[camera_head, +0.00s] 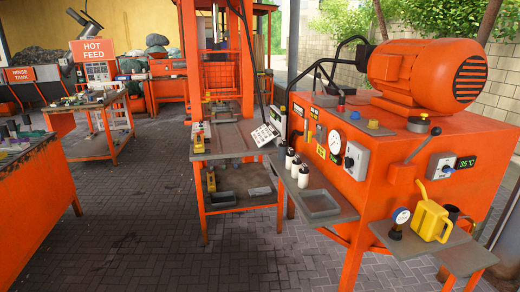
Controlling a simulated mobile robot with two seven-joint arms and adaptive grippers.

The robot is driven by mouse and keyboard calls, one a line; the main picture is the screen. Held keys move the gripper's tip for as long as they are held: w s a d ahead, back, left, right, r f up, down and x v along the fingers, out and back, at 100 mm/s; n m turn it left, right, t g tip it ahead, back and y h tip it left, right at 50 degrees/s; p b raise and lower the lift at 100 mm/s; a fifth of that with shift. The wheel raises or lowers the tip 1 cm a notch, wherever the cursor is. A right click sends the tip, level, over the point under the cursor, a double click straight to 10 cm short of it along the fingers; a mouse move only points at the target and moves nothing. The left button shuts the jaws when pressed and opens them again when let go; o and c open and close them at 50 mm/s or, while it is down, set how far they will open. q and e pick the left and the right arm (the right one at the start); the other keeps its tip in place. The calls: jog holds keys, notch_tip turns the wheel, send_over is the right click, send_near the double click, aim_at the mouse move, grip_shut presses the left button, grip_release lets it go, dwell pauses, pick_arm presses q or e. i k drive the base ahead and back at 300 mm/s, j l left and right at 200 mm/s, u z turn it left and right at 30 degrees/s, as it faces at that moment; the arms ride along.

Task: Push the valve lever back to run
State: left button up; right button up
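The orange machine (455,140) stands at the right, with a large orange motor on top. A grey lever with a black knob (423,144) rises from an orange block on the machine's front edge and leans up to the right. I take this to be the valve lever; no label on it can be read. Neither of my grippers is in view, and no part of my arms shows near the lever.
A grey shelf (388,241) below the lever holds a yellow can (431,221) and a gauge (400,222). Another ledge holds a grey tray (320,204) and white bottles (303,175). An orange table (35,205) stands left. Paved floor (150,220) between is clear.

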aim_at(318, 76)
jog(key=i+j+z, duration=0.1)
jog(key=i+z, duration=0.25)
jog(key=i, duration=0.2)
jog(key=i+j+z, duration=0.2)
jog(key=i+z, duration=0.2)
jog(key=i, duration=0.15)
